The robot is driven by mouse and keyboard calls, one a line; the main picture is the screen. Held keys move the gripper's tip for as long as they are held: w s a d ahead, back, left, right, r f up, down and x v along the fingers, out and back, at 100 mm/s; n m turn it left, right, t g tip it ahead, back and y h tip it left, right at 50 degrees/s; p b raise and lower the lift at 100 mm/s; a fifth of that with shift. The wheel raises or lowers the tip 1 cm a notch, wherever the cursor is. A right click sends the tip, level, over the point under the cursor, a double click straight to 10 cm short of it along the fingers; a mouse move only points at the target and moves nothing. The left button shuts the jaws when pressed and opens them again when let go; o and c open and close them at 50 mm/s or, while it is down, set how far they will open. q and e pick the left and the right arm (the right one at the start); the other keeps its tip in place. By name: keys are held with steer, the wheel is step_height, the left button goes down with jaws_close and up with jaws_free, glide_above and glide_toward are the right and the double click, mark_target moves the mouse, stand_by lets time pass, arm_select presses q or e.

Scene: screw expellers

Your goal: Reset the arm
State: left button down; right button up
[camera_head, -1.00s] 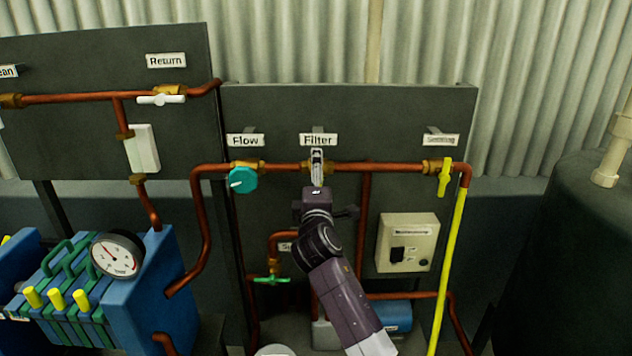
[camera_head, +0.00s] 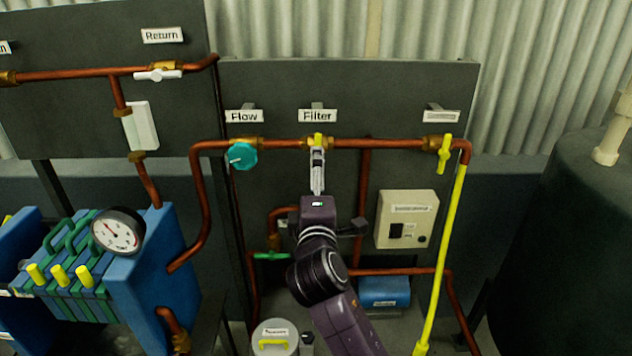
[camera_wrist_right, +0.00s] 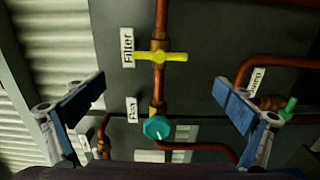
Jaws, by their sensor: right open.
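My right gripper (camera_head: 318,170) is in the middle of the head view, just below the filter valve. It holds nothing. In the right wrist view my right gripper (camera_wrist_right: 160,86) shows two fingers wide apart. The filter valve's yellow handle (camera_wrist_right: 160,57) lies beyond the gap between them, apart from both. In the head view only a small part of this yellow handle (camera_head: 318,140) shows above the fingertips, under the Filter label (camera_head: 317,116). My left gripper is in neither view.
A teal flow knob (camera_head: 242,156) is left of the gripper. A yellow valve handle (camera_head: 445,153) is to the right on the same copper pipe. A control box (camera_head: 406,219) and a green handle (camera_head: 271,256) sit lower. A dark tank (camera_head: 570,240) stands at right.

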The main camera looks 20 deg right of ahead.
step_height(320, 180, down, 30)
steer(key=s+a+g+y, duration=0.1)
steer(key=a+g+y, duration=0.2)
steer(key=g, duration=0.2)
steer(key=s+f+m+g+y, duration=0.1)
steer(key=s+f, duration=0.3)
steer(key=f, duration=0.4)
steer(key=s+d+f+m+g+b, duration=0.1)
steer(key=s+f+g, duration=0.1)
steer(key=s+f, duration=0.35)
steer(key=s+f+m+g+y, duration=0.1)
steer(key=s+f+m, duration=0.15)
steer(key=f, duration=0.65)
steer(key=s+d+f+m+g, duration=0.3)
steer(key=s+f+g, duration=0.1)
steer(key=s+f, duration=1.45)
arm_select(q)
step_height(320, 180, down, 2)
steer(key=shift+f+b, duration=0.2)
steer(key=shift+b, duration=0.5)
arm_select(e)
steer(key=s+d+f+m+g, duration=0.1)
steer(key=s+d+f+m, duration=0.1)
steer(key=s, duration=1.1)
steer(key=s+d+f+m+g, duration=0.1)
steer(key=s+f, duration=0.3)
steer(key=s, duration=1)
steer(key=shift+d+f+m+g, duration=0.4)
steer(key=shift+m+g, duration=0.3)
steer(key=shift+m, duration=0.15)
